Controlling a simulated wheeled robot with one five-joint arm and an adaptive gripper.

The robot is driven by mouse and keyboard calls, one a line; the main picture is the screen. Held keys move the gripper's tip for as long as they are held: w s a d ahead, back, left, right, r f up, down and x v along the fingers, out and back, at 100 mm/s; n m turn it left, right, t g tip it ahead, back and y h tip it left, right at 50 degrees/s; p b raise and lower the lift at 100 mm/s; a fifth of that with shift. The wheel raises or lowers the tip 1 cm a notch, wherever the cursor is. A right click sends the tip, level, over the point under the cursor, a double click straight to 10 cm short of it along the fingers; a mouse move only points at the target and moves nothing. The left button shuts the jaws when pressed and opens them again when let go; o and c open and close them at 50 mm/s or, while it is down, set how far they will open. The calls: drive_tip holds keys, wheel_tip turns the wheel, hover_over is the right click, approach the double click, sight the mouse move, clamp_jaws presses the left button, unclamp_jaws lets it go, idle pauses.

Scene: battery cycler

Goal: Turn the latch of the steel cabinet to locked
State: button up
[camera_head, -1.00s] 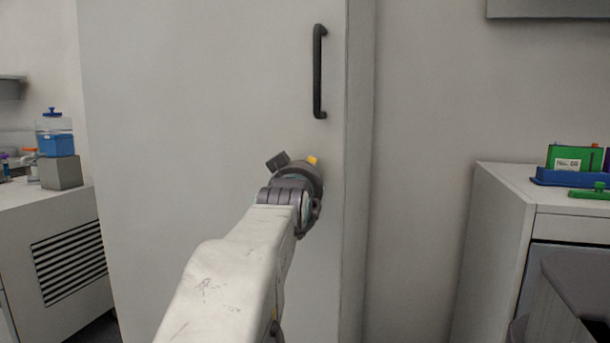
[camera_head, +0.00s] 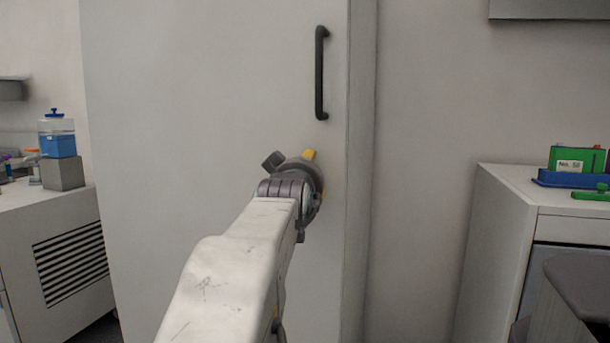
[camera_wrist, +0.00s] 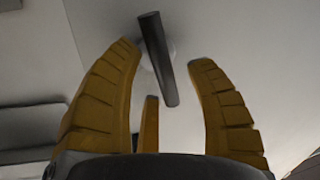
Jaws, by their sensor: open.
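The steel cabinet (camera_head: 200,110) is a tall pale box with a black vertical handle (camera_head: 320,73) near its right edge. My gripper (camera_head: 309,160) is in front of the door, below this handle, and mostly hidden by my own wrist. In the wrist view, my gripper's yellow fingers (camera_wrist: 165,62) are spread apart. A dark bar-shaped latch (camera_wrist: 158,58) lies between the fingertips, slightly tilted, with a pale round base behind it. I see gaps on both sides of the latch. In the head view the latch is hidden behind my wrist.
A white cabinet (camera_head: 500,220) with green and blue items stands at the right. A dark grey object (camera_head: 580,290) is at the lower right. A vented white unit (camera_head: 60,235) with a blue-filled container (camera_head: 57,140) stands at the left.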

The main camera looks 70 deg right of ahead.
drive_tip(key=shift+f, duration=0.1)
drive_tip(key=v, duration=1.2)
drive_tip(key=shift+o, duration=0.4)
drive_tip(key=shift+w, duration=0.1)
